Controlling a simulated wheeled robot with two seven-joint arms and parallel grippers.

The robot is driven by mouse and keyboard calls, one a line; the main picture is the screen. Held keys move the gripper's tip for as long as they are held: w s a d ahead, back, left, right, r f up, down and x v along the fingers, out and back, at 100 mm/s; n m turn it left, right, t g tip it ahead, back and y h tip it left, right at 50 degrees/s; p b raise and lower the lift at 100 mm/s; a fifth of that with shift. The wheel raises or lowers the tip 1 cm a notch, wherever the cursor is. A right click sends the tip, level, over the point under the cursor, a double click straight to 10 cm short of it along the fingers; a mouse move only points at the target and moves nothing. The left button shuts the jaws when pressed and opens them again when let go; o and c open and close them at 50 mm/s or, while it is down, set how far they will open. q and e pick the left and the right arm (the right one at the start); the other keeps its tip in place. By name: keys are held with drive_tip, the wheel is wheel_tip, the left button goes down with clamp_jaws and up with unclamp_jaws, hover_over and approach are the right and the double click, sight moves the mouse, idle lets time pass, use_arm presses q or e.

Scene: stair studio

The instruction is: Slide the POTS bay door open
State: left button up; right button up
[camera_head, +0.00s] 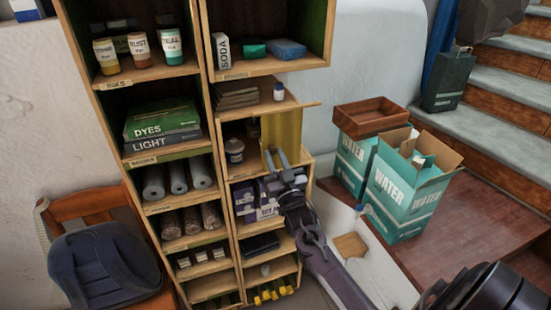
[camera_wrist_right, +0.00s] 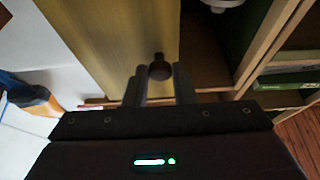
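The yellowish wooden sliding door (camera_head: 284,130) covers the right part of a bay in the right column of the shelf unit. My right gripper (camera_head: 277,155) is in front of the door's lower part. Its fingers (camera_wrist_right: 159,85) are apart, with the knob between or just beyond their tips; contact cannot be told. My left gripper is not in view.
Other bays hold ink jars (camera_head: 138,49), books (camera_head: 162,127) and paper rolls (camera_head: 178,180). Teal WATER boxes (camera_head: 404,190) and a brown tray (camera_head: 371,117) stand to the right, near stairs (camera_head: 500,95). A chair with a dark backpack (camera_head: 102,267) is at the left.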

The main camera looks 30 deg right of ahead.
clamp_jaws()
drive_tip(key=s+d+b, duration=0.2)
drive_tip(key=d, duration=0.8)
drive_tip(key=shift+s+d, duration=0.3)
drive_tip(key=shift+d, duration=0.05)
drive_tip(key=o, duration=0.6)
unclamp_jaws()
drive_tip(key=shift+b+v, duration=1.3)
drive_tip(key=shift+v, duration=2.6)
